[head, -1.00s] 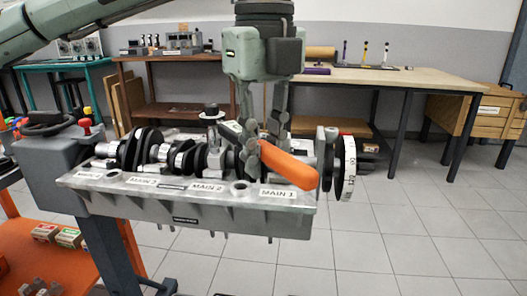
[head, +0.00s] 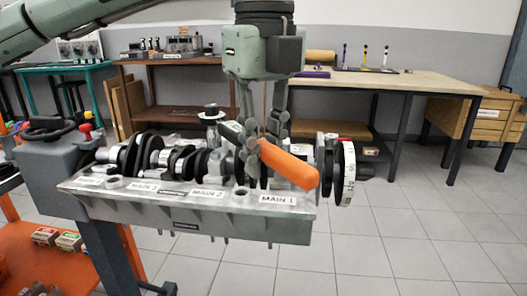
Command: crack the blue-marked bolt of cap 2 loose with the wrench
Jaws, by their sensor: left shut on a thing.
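My left gripper (head: 264,135) hangs over the crankshaft and is shut on the wrench (head: 288,166). The wrench's orange handle points down and to the right, and its grey end (head: 231,131) reaches left from the fingers. The crankshaft (head: 175,160), with dark webs and bright journals, lies along the grey engine block (head: 240,226), which carries MAIN labels. A silver upright piece with a dark top (head: 211,113) stands just left of the wrench's grey end, above the MAIN 2 label (head: 207,193). I cannot make out a blue mark, nor whether the wrench is on a bolt. My right gripper is out of view.
A white-rimmed disc (head: 348,172) sits at the crankshaft's right end. A grey stand (head: 62,175) is at the left, above an orange cart (head: 62,262) with small boxes. Benches stand along the back wall. The tiled floor at the right is clear.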

